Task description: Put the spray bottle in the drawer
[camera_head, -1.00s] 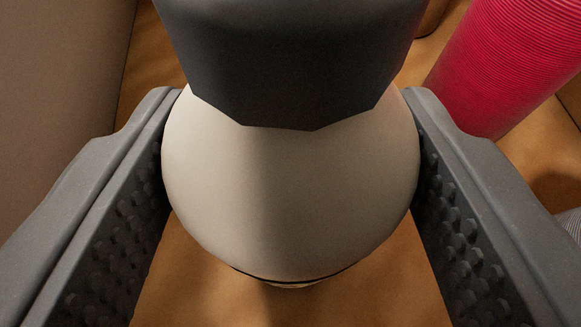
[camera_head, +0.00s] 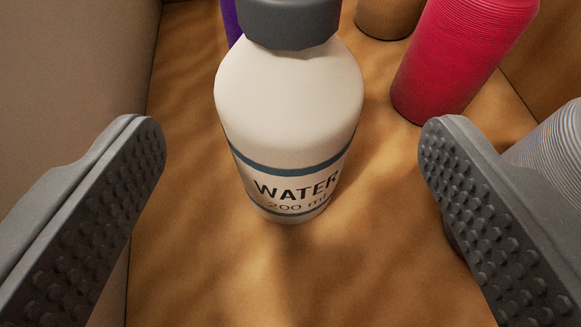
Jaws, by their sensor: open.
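The spray bottle (camera_head: 290,110) is white with a dark grey top, blue bands and the label "WATER 200 ml". It stands upright on the brown wooden floor of what looks like the drawer (camera_head: 200,270). The upper part of its top is cut off by the picture edge. My gripper (camera_head: 291,140) is wide open, one finger on each side of the bottle and nearer to the camera. Clear gaps show between both fingers and the bottle.
A red thread spool (camera_head: 460,60) stands at the upper right. A grey spool (camera_head: 555,150) is beside the right finger, partly hidden by it. A purple thing (camera_head: 231,22) and a brown round thing (camera_head: 385,15) are behind the bottle. A pale wall (camera_head: 70,70) runs along the left.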

